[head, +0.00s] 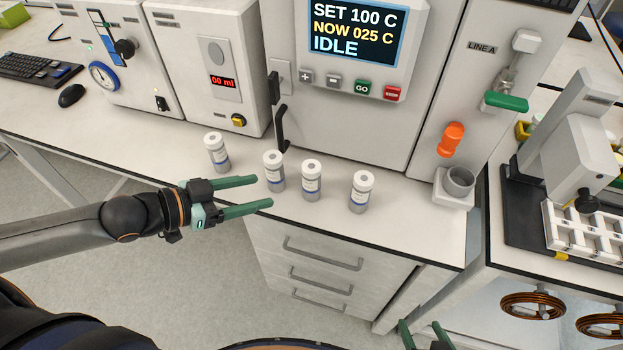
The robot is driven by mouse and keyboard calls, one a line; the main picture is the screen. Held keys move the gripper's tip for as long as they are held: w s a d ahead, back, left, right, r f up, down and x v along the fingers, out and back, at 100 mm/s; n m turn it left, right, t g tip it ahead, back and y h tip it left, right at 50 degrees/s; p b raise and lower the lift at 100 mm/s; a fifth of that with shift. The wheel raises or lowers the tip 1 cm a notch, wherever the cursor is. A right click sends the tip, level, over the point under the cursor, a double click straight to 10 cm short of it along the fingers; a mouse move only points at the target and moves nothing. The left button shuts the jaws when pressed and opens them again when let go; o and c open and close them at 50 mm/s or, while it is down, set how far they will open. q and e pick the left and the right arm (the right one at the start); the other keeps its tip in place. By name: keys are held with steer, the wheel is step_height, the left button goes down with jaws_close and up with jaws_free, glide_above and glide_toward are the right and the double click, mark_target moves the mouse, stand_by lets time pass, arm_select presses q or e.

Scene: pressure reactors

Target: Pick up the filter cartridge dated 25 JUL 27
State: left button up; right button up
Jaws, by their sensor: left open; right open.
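Several white-and-grey cartridges with labels stand upright in a row along the bench front. From left to right they are the first cartridge (217,153), the second cartridge (273,172), the third cartridge (311,181) and the last cartridge (361,192). The dates on their labels are too small to read, so I cannot tell which is dated 25 JUL 27. My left gripper (264,193) is open and empty, its green fingers just in front of the second cartridge. My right gripper (422,328) is open at the bottom edge, partly cut off, away from the cartridges.
Behind the cartridges stands a reactor cabinet with a screen (352,30) reading SET 100 C, NOW 025 C, IDLE. An orange handle (451,139) and a grey cup in a white holder (459,181) are at right. Drawers (320,265) lie below the bench edge. A white rack (590,235) stands further right.

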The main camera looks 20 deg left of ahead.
mark_target(303, 174)
arm_select(q)
steer(key=shift+h, duration=0.3)
steer(key=shift+w+r+b+x, duration=0.15)
steer(key=shift+b+x, duration=0.3)
steer(key=shift+x, duration=1.3)
steer(key=shift+w+r+b+x, duration=0.15)
steer(key=shift+b+x, duration=0.25)
steer(key=shift+x, duration=1.35)
steer(key=x, duration=0.4)
steer(key=shift+w+d+r, duration=0.15)
steer(key=shift+w+r, duration=0.05)
steer(key=shift+w, duration=0.2)
steer(key=shift+w+d+f, duration=0.15)
steer(key=shift+d, duration=0.05)
jaws_close()
